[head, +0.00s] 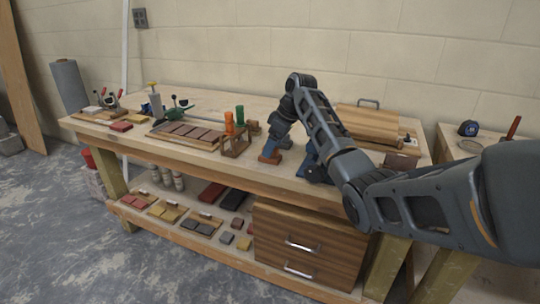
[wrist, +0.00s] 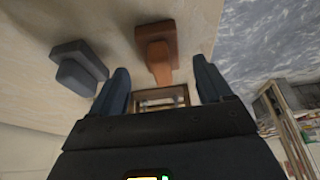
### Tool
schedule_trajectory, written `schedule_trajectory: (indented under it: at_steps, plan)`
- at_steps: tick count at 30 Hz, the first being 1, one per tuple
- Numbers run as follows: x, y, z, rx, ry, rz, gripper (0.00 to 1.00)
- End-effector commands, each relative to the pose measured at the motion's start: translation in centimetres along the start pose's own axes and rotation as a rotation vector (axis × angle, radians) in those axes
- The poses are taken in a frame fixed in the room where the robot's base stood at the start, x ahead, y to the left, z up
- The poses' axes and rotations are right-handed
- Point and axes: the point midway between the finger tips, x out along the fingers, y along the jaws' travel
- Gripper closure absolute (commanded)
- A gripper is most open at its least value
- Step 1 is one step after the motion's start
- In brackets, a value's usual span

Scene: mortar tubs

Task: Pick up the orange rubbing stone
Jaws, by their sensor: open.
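The orange rubbing stone (wrist: 157,45) lies on the workbench, a brown-orange block with a narrower raised part. In the wrist view it sits ahead of my gripper (wrist: 162,72), between the lines of the two fingers. The fingers are apart with nothing held. In the head view my gripper (head: 277,143) points down at the bench, and a small part of the orange stone (head: 268,158) shows just below it; the rest is hidden. I cannot tell the exact gap between fingers and stone.
A blue-grey stone (wrist: 78,65) of similar shape lies beside it; it also shows in the head view (head: 314,168). A wooden rack (head: 236,146) with orange and green-handled items stands to the left. A wooden case (head: 367,122) is behind right. The bench's front edge is close.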

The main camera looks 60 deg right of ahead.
Motion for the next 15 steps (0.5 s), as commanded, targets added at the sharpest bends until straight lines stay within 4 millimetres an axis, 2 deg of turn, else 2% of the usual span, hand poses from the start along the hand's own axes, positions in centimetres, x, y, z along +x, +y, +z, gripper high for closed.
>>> schedule_trajectory:
  at_steps: [6, 15]
  plan:
    - [2.6, -0.2, 0.0, 0.0, -0.001, -0.001, 0.21]
    - [3.0, -0.1, 0.0, 0.0, 0.0, 0.0, 0.22]
